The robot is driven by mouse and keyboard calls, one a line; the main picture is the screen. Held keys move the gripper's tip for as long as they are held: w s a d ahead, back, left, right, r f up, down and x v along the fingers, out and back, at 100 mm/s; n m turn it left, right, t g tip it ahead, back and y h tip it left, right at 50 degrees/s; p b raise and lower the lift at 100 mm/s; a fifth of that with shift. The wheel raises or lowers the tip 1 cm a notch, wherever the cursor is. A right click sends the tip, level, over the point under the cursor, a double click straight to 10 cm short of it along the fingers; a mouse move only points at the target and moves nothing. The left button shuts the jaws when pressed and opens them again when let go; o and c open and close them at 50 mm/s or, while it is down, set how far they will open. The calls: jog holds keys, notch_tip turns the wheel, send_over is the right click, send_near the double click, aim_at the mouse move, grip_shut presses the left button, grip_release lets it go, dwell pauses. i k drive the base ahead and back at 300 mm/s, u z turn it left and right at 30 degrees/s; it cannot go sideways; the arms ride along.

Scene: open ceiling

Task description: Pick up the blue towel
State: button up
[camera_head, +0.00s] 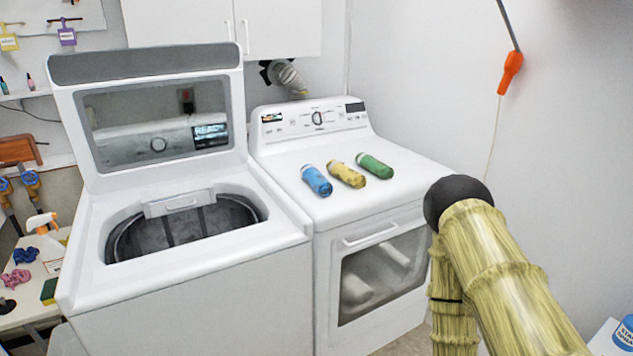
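A rolled blue towel (316,181) lies on top of the white dryer (408,212), towards its left side. A rolled yellow towel (346,174) lies just to its right, and a rolled green towel (375,166) lies right of that. The three rolls lie side by side, tilted slightly in the picture, and none is covered. My arm's yellowish links and a black rounded joint show at the right, beside the dryer's front right corner. My gripper is not visible.
An open top-loading washer (180,300) with its lid (145,65) raised stands left of the dryer. A side table (32,312) at far left holds a spray bottle (45,235) and small items. An orange-handled tool (510,72) hangs at upper right. The dryer top around the towels is clear.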

aim_at(323, 187)
jog(key=u, duration=0.4)
jog(key=i, duration=1.05)
jog(key=z, duration=0.1)
